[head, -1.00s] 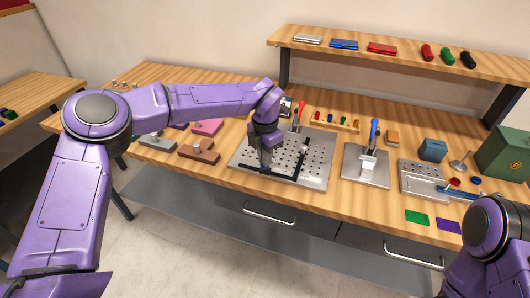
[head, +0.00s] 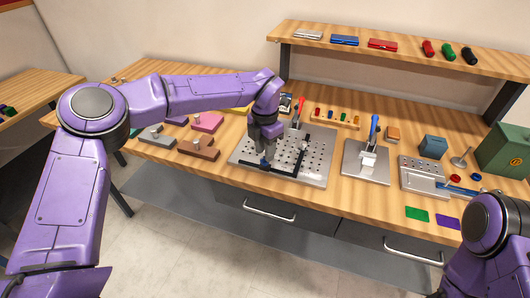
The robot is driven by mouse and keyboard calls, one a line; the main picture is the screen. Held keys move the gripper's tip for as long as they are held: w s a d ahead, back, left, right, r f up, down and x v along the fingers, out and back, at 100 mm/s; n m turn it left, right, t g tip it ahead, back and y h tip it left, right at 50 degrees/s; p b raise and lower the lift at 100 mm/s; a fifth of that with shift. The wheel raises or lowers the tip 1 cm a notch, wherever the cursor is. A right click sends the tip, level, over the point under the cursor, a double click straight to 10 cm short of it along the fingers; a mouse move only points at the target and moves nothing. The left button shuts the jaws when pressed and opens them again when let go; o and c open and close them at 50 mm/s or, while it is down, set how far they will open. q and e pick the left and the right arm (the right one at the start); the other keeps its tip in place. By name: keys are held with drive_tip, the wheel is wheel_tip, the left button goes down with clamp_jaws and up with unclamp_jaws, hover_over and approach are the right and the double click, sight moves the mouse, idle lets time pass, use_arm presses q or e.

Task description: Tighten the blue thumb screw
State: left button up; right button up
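A perforated metal plate (head: 318,166) with black rails along its front and right side lies on the workbench. My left gripper (head: 265,158) points down over the plate's front left part, near the front rail. A small patch of blue, perhaps the blue thumb screw (head: 264,163), shows at its fingertips. The fingers cover most of it, so I cannot tell whether they touch or grip it. My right arm shows at the lower right, but its gripper is out of view.
A red-handled clamp (head: 298,114) stands at the plate's back edge. A blue-handled press (head: 370,150) stands to the right on its own metal base. A shelf (head: 400,55) spans the back.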

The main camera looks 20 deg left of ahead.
use_arm(q)
wheel_tip(320, 180, up, 9)
drive_tip(key=b, duration=0.1)
drive_tip(key=shift+r, duration=0.1)
idle(0.3)
